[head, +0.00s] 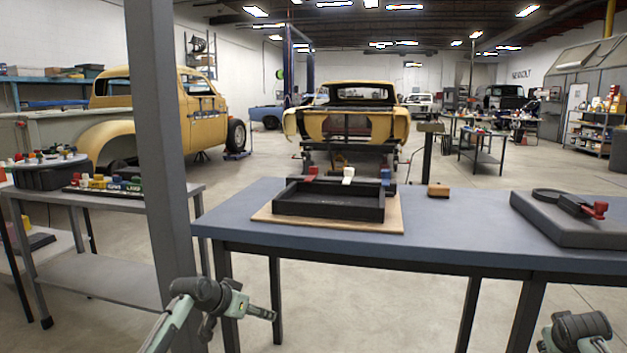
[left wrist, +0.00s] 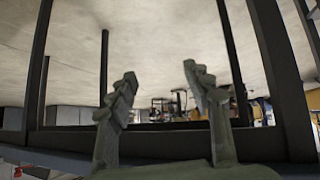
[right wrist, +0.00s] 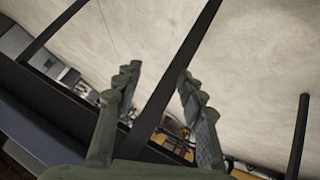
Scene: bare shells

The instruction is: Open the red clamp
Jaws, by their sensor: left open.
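Two red parts show in the head view, and I cannot tell for sure which is the red clamp. One red piece (head: 311,173) is at the back left edge of a black tray (head: 328,209), beside a white and a blue piece. Another red piece (head: 598,209) is on the end of a black ring-shaped tool on a grey slab (head: 575,225) at the right. My left gripper (left wrist: 160,75) is open and empty, below and in front of the table edge. My right gripper (right wrist: 157,75) is open and empty; its fingers are hidden in the head view.
The blue-grey table (head: 470,235) spans the front, with a bare stretch between tray and slab. A wooden block (head: 438,190) lies at its back. A grey post (head: 160,130) rises at the left, beside a side bench (head: 110,194) with small coloured parts.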

